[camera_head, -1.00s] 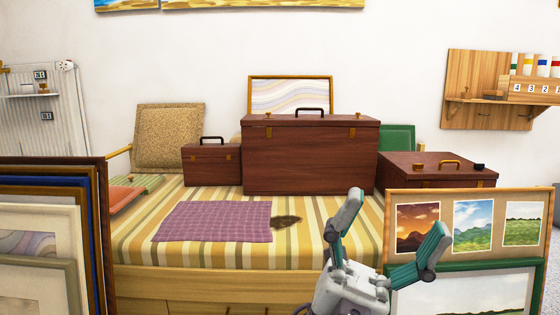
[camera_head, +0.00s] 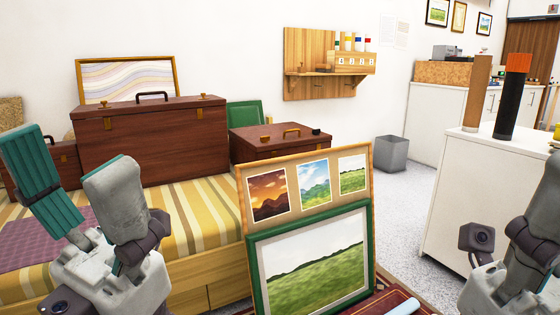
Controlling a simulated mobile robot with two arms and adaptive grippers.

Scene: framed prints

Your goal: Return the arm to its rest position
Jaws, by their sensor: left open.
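My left gripper (camera_head: 68,165) is at the lower left of the head view, with its teal-padded and grey fingers spread apart and nothing between them. It shows in front of the striped daybed (camera_head: 195,210) and hides part of the purple cloth (camera_head: 28,248). My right gripper (camera_head: 510,250) shows only in part at the lower right edge, in front of a white cabinet; its fingertips are not clear, so I cannot tell its opening.
Brown cases (camera_head: 150,140) stand on the daybed. A green-framed landscape (camera_head: 310,268) and a board with three prints (camera_head: 268,195) lean at the front middle. A grey bin (camera_head: 391,154) stands on the floor. A white cabinet (camera_head: 450,190) is at right.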

